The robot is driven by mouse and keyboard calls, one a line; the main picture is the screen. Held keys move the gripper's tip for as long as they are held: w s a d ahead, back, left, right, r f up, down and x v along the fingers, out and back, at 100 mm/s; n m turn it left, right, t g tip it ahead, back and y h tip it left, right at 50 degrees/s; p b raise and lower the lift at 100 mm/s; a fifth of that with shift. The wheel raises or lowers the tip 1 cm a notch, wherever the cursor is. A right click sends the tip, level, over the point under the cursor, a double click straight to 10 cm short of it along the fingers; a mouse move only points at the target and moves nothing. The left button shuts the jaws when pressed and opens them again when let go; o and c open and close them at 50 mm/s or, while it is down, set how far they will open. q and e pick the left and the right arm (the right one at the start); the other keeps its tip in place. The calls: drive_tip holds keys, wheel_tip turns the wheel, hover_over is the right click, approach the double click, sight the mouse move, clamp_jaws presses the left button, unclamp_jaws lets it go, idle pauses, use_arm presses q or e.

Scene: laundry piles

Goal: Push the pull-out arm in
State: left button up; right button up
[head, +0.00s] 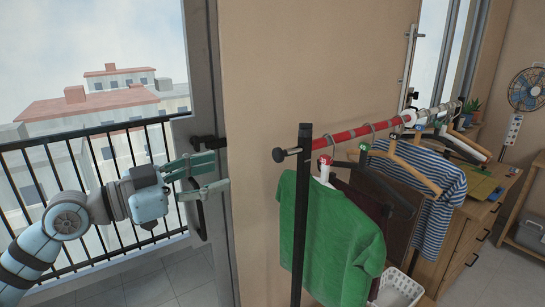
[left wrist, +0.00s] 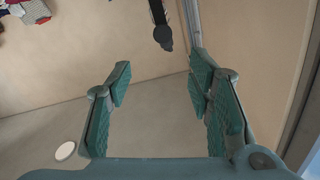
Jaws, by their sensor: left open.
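A clothes rack has a black upright post (head: 301,215), and a short black arm with a round knob (head: 285,154) sticks out left from it near the top. A red rail (head: 345,135) runs from the post toward the back right. My left gripper (head: 221,170) is open and empty, left of the knob with a clear gap between, in front of the door frame and wall edge. Its two fingers show apart in the left wrist view (left wrist: 160,70). A dark bar with a rounded end (left wrist: 162,35) lies beyond them; I cannot tell what it is.
A green shirt (head: 330,235), a striped shirt (head: 435,180) and hangers crowd the rail. A white basket (head: 400,288) stands below. The grey door frame (head: 210,75) stands close to my left gripper. A wooden dresser (head: 465,235) is at the right.

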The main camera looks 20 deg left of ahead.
use_arm(q)
drive_tip(key=p, duration=0.4)
approach(275, 156)
drive_tip(key=r, duration=0.1)
drive_tip(key=x, duration=0.3)
drive_tip(key=p+x, duration=0.1)
drive_tip(key=x, duration=0.5)
drive_tip(key=shift+d+f, duration=0.15)
drive_tip(key=shift+f, duration=0.3)
clamp_jaws()
